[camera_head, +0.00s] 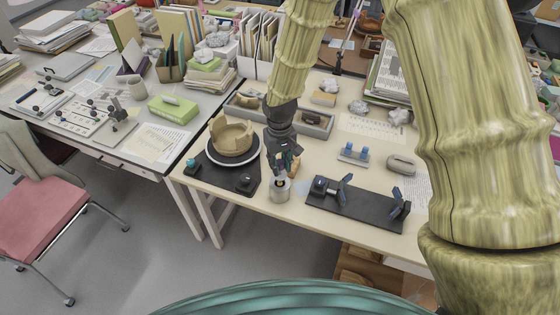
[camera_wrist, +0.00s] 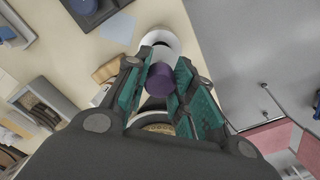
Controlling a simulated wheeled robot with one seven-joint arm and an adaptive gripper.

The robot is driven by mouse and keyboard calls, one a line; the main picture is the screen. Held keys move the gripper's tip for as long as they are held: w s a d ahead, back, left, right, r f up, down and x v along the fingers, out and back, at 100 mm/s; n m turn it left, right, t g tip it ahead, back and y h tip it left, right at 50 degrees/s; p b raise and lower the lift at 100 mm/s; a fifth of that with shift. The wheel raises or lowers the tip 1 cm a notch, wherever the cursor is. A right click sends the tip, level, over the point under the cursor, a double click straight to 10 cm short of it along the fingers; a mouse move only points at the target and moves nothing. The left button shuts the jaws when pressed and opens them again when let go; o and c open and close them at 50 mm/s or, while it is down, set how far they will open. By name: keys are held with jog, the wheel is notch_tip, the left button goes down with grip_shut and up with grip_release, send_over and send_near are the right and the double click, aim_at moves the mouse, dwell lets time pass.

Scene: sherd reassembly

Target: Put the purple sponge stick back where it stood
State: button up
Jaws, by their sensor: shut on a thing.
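The purple sponge stick shows end-on as a purple round (camera_wrist: 160,78) between the teal finger pads in the wrist view. My gripper (camera_wrist: 158,92) is shut on it; it also shows in the head view (camera_head: 283,165), pointing down. A pale cylindrical jar (camera_head: 280,194) stands at the table's front, just below the gripper. In the wrist view its whitish rim (camera_wrist: 160,36) lies beyond the stick. I cannot tell whether the stick's lower end is inside the jar. The stick is mostly hidden by the fingers in the head view.
A partly built tan pot (camera_head: 232,137) sits on a round stand on a black mat, left of the jar. A black board with clamps (camera_head: 357,208) lies to the right. A grey tray (camera_head: 313,122) is behind the gripper. The table's front edge is close to the jar.

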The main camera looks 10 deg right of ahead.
aim_at(280, 174)
jog(key=shift+f+b, duration=0.65)
jog(key=shift+f, duration=1.3)
dwell(0.4)
jog(key=o, duration=0.9)
jog(key=shift+c, duration=0.2)
notch_tip(280, 174, up, 12)
dwell(0.6)
